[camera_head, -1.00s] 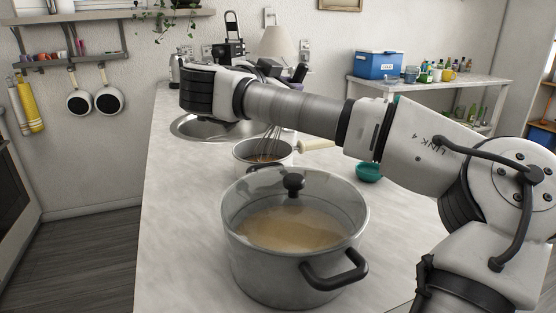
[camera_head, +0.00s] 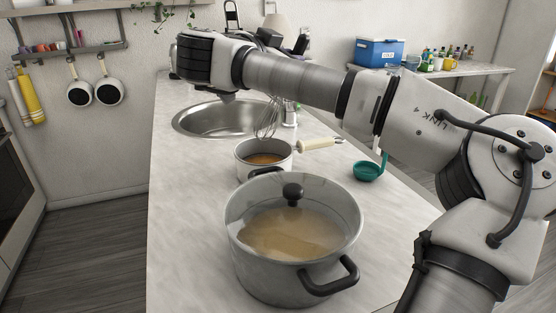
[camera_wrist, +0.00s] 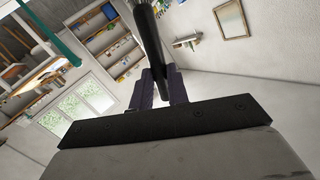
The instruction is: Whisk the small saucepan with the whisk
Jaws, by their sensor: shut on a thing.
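The small saucepan (camera_head: 264,169) stands on the counter with brown liquid in it and its cream handle pointing right. The wire loops of the whisk (camera_head: 266,122) hang over the saucepan, with their lower end around its back rim; I cannot tell their exact height above the liquid. In the wrist view my gripper (camera_wrist: 161,80) is shut on the dark handle of the whisk (camera_wrist: 148,35). In the head view my arm hides my gripper and the upper part of the whisk.
A large lidded glass-topped pot (camera_head: 290,275) stands right in front of the saucepan. A teal ladle (camera_head: 368,172) rests to the right. A sink (camera_head: 205,118) lies behind, on the left. The counter is bare at front left.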

